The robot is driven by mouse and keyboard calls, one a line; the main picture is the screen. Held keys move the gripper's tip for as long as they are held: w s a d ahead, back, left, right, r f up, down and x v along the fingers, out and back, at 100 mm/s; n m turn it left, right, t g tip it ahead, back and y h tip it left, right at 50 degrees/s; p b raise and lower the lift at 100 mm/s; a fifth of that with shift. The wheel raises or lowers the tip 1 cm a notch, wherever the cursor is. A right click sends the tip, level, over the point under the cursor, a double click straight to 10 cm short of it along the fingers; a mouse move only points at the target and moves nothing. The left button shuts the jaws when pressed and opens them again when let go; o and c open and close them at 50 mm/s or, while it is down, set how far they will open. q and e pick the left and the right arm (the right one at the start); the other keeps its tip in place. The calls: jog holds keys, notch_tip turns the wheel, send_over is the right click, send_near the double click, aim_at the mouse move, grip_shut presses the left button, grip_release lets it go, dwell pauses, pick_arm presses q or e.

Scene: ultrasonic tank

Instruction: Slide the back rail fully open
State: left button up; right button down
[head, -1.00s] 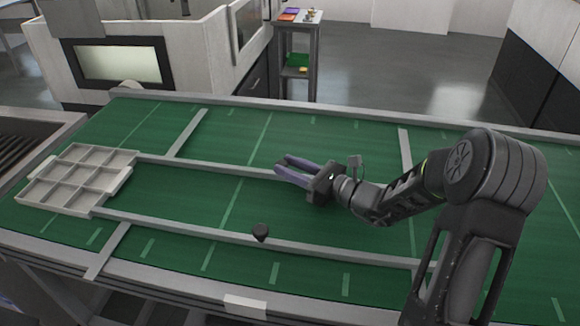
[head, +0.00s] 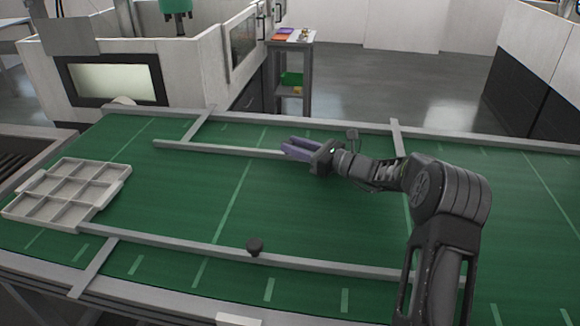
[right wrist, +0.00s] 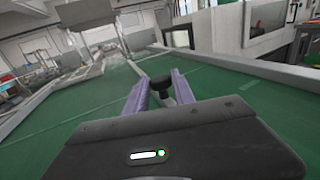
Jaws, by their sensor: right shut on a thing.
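The back rail (head: 215,149) is a long thin grey bar lying left to right across the far half of the green belt. A dark knob (right wrist: 161,88) shows in the right wrist view between my fingers; in the head view it is hidden by the gripper. My right gripper (head: 297,148) has purple fingers and is shut on this knob at the back rail. The back rail lies a short gap from the far border (head: 260,123) of the belt. My left gripper is not in view.
The front rail (head: 190,244) with its own dark knob (head: 254,246) crosses the near half of the belt. A grey compartment tray (head: 30,205) sits at the left. Green belt is bare between the rails. A white machine (head: 190,50) stands behind the left end.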

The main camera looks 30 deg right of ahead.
jog(key=w+d, duration=0.1)
jog(key=w, duration=0.1)
jog(key=w+d, duration=0.2)
jog(key=shift+d, duration=0.1)
jog(key=shift+w+d+r, duration=0.15)
jog(key=c, duration=1.5)
grip_release()
jog(key=o, duration=0.4)
jog(key=shift+w+d, duration=0.1)
jog(key=shift+w, duration=0.05)
jog(key=shift+c, duration=0.2)
jog(key=shift+o, duration=0.3)
